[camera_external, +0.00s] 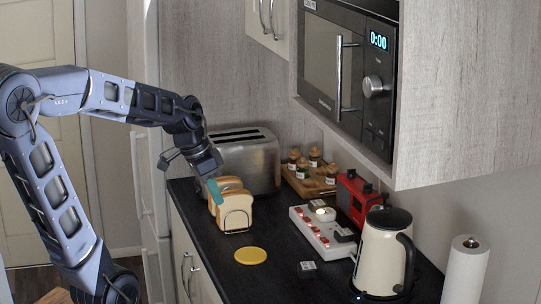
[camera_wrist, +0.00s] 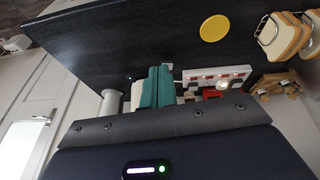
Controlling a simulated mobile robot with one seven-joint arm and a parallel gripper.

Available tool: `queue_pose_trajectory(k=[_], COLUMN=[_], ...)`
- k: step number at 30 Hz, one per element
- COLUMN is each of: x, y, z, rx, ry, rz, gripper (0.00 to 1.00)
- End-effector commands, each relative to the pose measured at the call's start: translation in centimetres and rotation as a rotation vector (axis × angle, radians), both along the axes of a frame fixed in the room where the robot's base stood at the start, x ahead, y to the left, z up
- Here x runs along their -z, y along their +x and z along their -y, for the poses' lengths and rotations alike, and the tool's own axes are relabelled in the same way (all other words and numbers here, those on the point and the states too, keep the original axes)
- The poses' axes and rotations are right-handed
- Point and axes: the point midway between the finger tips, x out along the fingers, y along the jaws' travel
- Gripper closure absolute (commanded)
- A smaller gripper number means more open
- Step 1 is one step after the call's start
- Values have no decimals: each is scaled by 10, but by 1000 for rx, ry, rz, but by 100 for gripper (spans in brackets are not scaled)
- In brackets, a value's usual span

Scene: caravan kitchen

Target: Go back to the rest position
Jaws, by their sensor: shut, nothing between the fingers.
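The cream kettle (camera_external: 380,262) with a black lid and handle stands upright on the counter at the lower right in the external view. A small blue light shows low at its left side. In the wrist view a pale shape that seems to be the kettle (camera_wrist: 137,95) is partly hidden behind my fingers. My gripper (camera_external: 213,190) is above the counter by the toast rack, well left of and behind the kettle. Its teal fingers (camera_wrist: 155,87) are shut together and empty. I cannot make out the kettle's switch.
A white power strip (camera_external: 312,234) with red switches lies behind the kettle, beside a red appliance (camera_external: 355,198). A toast rack (camera_external: 237,221), toaster (camera_external: 245,160) and jar tray (camera_external: 307,186) stand farther back. A paper roll (camera_external: 466,275) stands right. The microwave (camera_external: 340,75) hangs above.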

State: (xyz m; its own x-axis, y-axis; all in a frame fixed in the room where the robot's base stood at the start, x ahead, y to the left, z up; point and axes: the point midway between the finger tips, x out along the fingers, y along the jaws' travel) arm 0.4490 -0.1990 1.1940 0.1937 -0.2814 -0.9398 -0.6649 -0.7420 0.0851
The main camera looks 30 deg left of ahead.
Motion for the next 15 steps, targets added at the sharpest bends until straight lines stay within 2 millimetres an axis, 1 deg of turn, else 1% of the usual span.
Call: queue_pose_trajectory(k=[1,3,9,12,15], x=[-5,-11,-23,-27,-29], y=[-7,-17,-45,-57,-65], z=[-14,-33,-82,-100,-112], rx=[-73,-178,-478,-596,-677], ry=[13,30,56,60,59], rz=[10,17,51,69,81], gripper=[100,100,100,100,100])
